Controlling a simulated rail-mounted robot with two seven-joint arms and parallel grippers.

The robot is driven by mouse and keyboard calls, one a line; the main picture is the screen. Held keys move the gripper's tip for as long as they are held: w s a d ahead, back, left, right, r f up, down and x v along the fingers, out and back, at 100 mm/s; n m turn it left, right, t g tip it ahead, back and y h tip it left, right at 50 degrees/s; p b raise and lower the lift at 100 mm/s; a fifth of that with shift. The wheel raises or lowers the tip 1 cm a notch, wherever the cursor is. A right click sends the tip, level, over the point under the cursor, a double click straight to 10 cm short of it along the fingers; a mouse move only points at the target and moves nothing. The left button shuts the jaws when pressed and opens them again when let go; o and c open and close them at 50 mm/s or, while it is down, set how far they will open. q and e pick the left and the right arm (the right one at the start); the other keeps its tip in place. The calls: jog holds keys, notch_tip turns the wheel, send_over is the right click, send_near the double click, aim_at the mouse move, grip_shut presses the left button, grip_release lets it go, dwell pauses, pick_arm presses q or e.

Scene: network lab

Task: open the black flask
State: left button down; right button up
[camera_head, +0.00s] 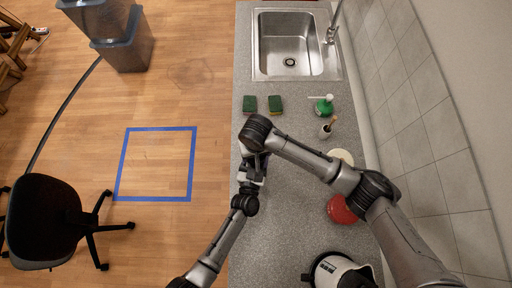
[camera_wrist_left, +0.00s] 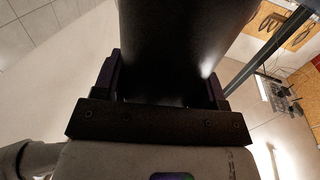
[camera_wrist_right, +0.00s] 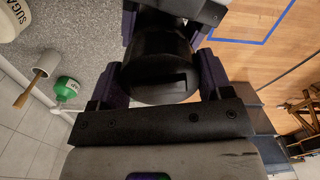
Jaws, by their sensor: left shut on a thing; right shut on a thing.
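The black flask (camera_wrist_left: 185,45) fills the space between the jaws of my left gripper (camera_wrist_left: 163,82) in the left wrist view, with its body gripped from the side. In the right wrist view my right gripper (camera_wrist_right: 160,78) is shut on the flask's round black lid (camera_wrist_right: 160,62). The left gripper also shows at the top of that view. In the head view both grippers meet above the counter's left edge, left (camera_head: 250,184) below right (camera_head: 247,158), and largely hide the flask. Whether lid and body are apart cannot be told.
The grey counter (camera_head: 290,225) holds two green sponges (camera_head: 249,104), a green bottle (camera_head: 324,107), a brush in a holder (camera_head: 326,130), a red object (camera_head: 341,209) and a white-and-black appliance (camera_head: 335,270). A sink (camera_head: 288,45) is at the far end. Open floor lies left.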

jog(key=n, duration=0.8)
jog(key=shift+n, duration=0.3)
jog(key=n, duration=1.6)
jog(key=shift+r+n, duration=0.1)
jog(key=shift+n, duration=0.2)
jog(key=n, duration=0.8)
